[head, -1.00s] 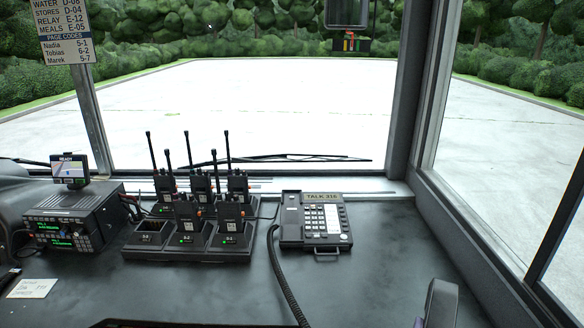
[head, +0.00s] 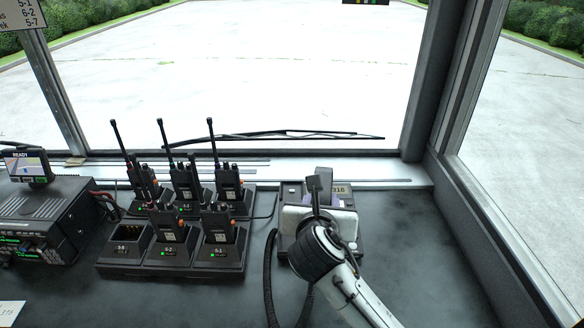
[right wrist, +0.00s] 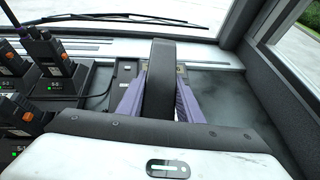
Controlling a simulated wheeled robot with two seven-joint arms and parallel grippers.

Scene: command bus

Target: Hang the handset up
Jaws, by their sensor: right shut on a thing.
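The desk phone (head: 290,190) stands on the dark dash below the windshield, mostly covered by my right arm and gripper. The black handset (right wrist: 159,75) is upright between the purple fingers of my right gripper (right wrist: 160,98) in the right wrist view. The coiled cord (head: 269,285) runs down left of the phone. The cradle is hidden, and I cannot tell whether the handset touches the phone. My left gripper is out of view.
A charger rack (head: 125,268) with several black radios stands close left of the phone. Left of it is a radio unit (head: 45,225) with a small screen (head: 27,165). The window frame (head: 455,190) rises at right. The dash right of the phone is clear.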

